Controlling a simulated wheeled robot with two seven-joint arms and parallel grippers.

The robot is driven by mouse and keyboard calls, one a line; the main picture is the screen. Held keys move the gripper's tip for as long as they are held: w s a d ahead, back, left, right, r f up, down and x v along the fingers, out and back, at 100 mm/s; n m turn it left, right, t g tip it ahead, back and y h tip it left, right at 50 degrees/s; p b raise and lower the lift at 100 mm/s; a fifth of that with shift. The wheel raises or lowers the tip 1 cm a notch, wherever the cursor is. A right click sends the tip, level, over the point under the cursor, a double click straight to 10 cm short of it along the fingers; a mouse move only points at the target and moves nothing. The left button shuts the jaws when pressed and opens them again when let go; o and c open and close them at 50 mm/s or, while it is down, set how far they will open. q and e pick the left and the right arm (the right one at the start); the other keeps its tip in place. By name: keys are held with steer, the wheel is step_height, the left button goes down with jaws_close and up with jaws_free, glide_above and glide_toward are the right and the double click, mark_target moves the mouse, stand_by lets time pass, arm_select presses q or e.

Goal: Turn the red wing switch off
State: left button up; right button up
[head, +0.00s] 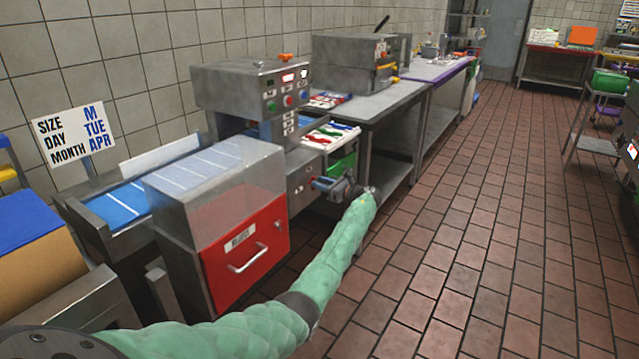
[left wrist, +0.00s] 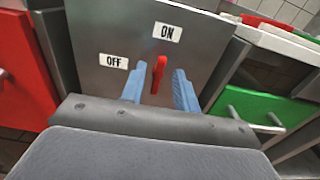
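The red wing switch (left wrist: 158,75) is on a grey metal panel (left wrist: 105,35) in the left wrist view. It stands nearly upright, its top towards the "ON" label (left wrist: 167,32); the "OFF" label (left wrist: 114,61) is to its left. My left gripper (left wrist: 158,82) is open, with one blue finger on each side of the switch. Gaps show between the fingers and the switch. In the head view my left gripper (head: 322,184) is at the side panel of the grey machine (head: 301,186), and it largely hides the switch. My right gripper is not in view.
A red drawer (head: 245,255) is left of the panel and a green drawer (head: 342,165) is right of it. A control box (head: 252,88) with coloured buttons is above. A steel table (head: 385,103) extends behind. The tiled floor (head: 460,230) on the right is clear.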

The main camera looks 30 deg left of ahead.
arm_select(q)
steer(key=shift+a, duration=0.45)
jaws_close()
